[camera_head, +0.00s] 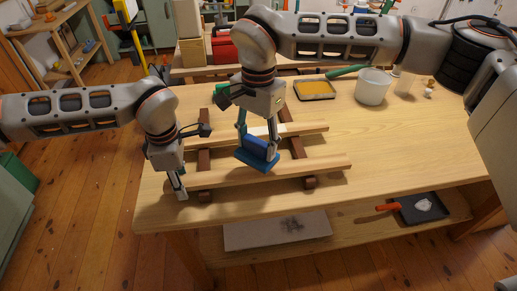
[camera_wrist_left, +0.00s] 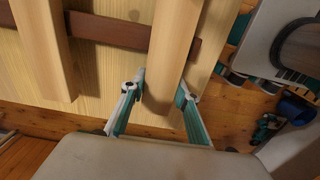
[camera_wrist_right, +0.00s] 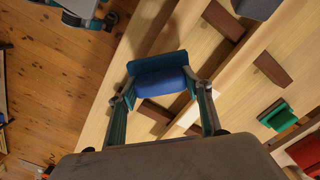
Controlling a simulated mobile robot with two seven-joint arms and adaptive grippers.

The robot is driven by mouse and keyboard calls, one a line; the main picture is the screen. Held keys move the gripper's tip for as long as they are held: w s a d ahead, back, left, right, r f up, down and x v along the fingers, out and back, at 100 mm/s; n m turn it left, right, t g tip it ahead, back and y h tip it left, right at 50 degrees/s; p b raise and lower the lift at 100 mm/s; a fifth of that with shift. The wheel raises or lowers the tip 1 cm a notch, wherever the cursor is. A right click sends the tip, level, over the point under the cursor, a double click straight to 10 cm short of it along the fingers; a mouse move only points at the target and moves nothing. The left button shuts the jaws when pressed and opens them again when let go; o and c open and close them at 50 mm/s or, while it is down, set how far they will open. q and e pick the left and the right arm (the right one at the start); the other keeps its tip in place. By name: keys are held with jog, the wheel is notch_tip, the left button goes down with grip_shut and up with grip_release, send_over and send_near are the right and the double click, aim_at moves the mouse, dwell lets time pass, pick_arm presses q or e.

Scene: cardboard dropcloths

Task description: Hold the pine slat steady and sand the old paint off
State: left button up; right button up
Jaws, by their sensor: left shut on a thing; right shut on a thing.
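The near pine slat (camera_head: 315,166) lies across two dark brown battens (camera_head: 204,162) on the table. My left gripper (camera_head: 181,190) is shut on its left end; the slat runs between the fingers in the left wrist view (camera_wrist_left: 176,50). My right gripper (camera_head: 258,140) is shut on a blue sanding block (camera_head: 256,148), also seen in the right wrist view (camera_wrist_right: 160,82). The block is over the middle of the near slat and hides part of it; I cannot tell if they touch. A second slat (camera_head: 308,129) lies behind, with a pale patch near its middle. I see no clear paint on the near slat's visible part.
A tray with yellow contents (camera_head: 315,89), a white tub (camera_head: 373,87) and a green-handled tool (camera_head: 345,71) stand at the back. The lower shelf holds a speckled board (camera_head: 277,232) and a dark tray (camera_head: 424,208). The table's right side is clear.

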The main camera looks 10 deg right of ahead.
pick_arm(q)
jog(key=shift+a, duration=0.1)
pick_arm(e)
jog(key=shift+r, duration=2.35)
jog(key=shift+w, duration=0.1)
pick_arm(q)
jog(key=o, duration=1.1)
jog(key=shift+o, duration=0.4)
jog(key=shift+r+p, duration=1.4)
jog(key=shift+r, duration=0.9)
pick_arm(e)
jog(key=shift+r, duration=2.15)
pick_arm(q)
jog(key=shift+r+p, duration=1.15)
jog(key=shift+r, duration=0.6)
pick_arm(e)
notch_tip(320, 180, up, 3)
jog(key=shift+f, duration=0.1)
